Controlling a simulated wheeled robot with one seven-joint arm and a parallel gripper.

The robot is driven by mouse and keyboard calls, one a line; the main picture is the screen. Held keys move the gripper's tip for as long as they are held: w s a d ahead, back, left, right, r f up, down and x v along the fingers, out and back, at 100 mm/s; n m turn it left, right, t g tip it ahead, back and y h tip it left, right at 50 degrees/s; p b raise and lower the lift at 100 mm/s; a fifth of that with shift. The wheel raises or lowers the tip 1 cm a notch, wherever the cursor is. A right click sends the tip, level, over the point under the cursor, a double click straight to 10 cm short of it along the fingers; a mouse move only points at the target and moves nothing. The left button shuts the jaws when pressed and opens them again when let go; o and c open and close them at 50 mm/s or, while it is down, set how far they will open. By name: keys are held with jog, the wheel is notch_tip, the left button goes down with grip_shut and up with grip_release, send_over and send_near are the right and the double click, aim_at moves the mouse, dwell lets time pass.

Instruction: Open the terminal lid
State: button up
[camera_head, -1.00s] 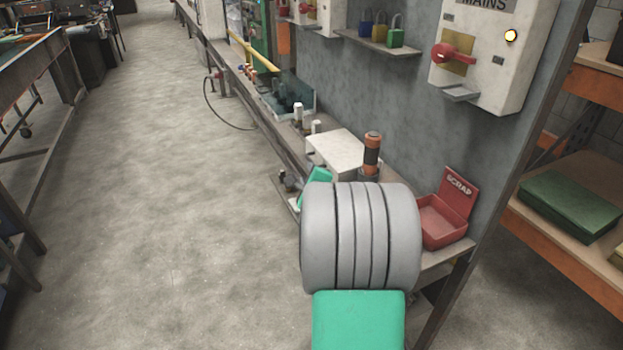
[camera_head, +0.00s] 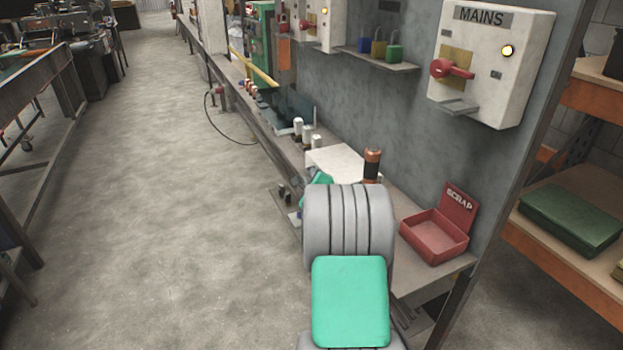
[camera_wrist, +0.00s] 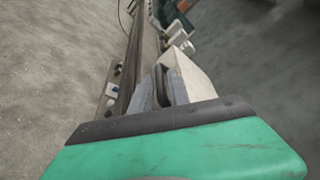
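A pale box (camera_head: 338,160) with a flat top stands on the narrow bench along the wall. It also shows in the wrist view (camera_wrist: 190,78), just right of my fingers. I cannot make out a separate terminal lid on it. My gripper's fingers (camera_wrist: 160,82) point along the bench beside the box's near left side. They are close together, and I cannot tell whether they are open, shut or touching the box. In the head view my grey and green arm hides most of the gripper and the box's near side.
An orange-and-black cylinder (camera_head: 372,165) stands by the box. White-topped posts (camera_head: 307,133) stand beyond it. A red SCRAP bin (camera_head: 435,235) sits at the bench's near end. A MAINS box (camera_head: 490,60) and a padlock shelf (camera_head: 375,57) are on the wall. The floor (camera_head: 160,220) at left is clear.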

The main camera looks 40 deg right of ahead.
grip_shut()
dwell(1.1)
